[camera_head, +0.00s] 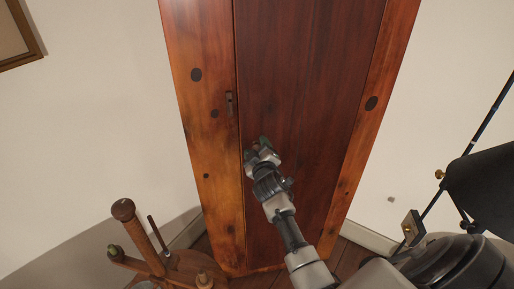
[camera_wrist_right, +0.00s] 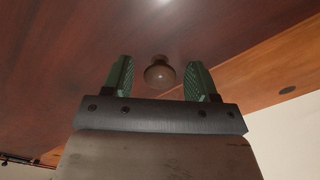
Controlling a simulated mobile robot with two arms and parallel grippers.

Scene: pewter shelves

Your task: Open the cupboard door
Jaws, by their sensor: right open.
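The tall wooden cupboard (camera_head: 216,180) stands upright against the wall, with an orange-brown frame and a dark red-brown door (camera_head: 300,60). The door looks shut. My right gripper (camera_head: 259,146) is at the door's left side, below the keyhole plate. In the right wrist view the gripper (camera_wrist_right: 160,80) is open, and a round brown knob (camera_wrist_right: 159,73) shows between its two green fingers. I cannot tell whether they touch it. The knob is not clear in the head view. My left gripper is not in view.
A wooden stand with turned posts (camera_head: 140,236) is at the lower left, near the cupboard's foot. A dark hanging object with a thin rod (camera_head: 485,180) is at the right. A picture frame (camera_head: 22,35) hangs on the wall at the upper left.

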